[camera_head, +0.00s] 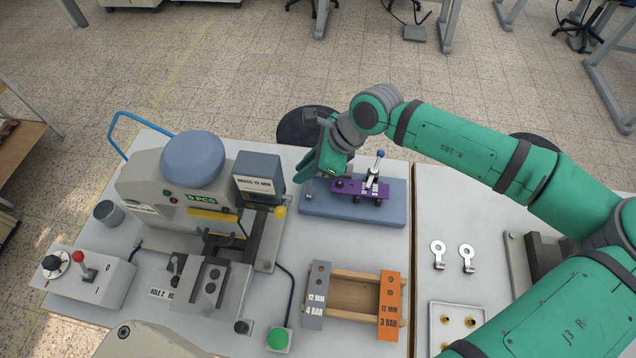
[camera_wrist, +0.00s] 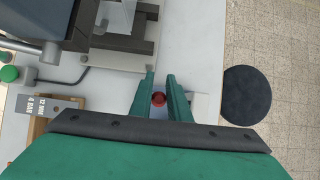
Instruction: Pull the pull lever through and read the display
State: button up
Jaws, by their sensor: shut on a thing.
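The stamping press (camera_head: 150,185) has a dark box reading "BRASS 12 MM" (camera_head: 261,186) and a green label reading "9 PCS" (camera_head: 201,198).
A blue-grey block (camera_head: 385,214) carries a purple plate (camera_head: 345,188) beside my gripper. A wooden tray (camera_head: 352,275) has grey and orange blocks at its ends. A green button (camera_head: 279,339) stands in front. A control box (camera_head: 105,288) with a red-knobbed lever is at left.

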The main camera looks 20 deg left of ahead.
jog(key=shift+w+d, duration=0.35)
jog(key=shift+d, duration=0.55)
grip_shut()
jog(key=shift+d, duration=0.2)
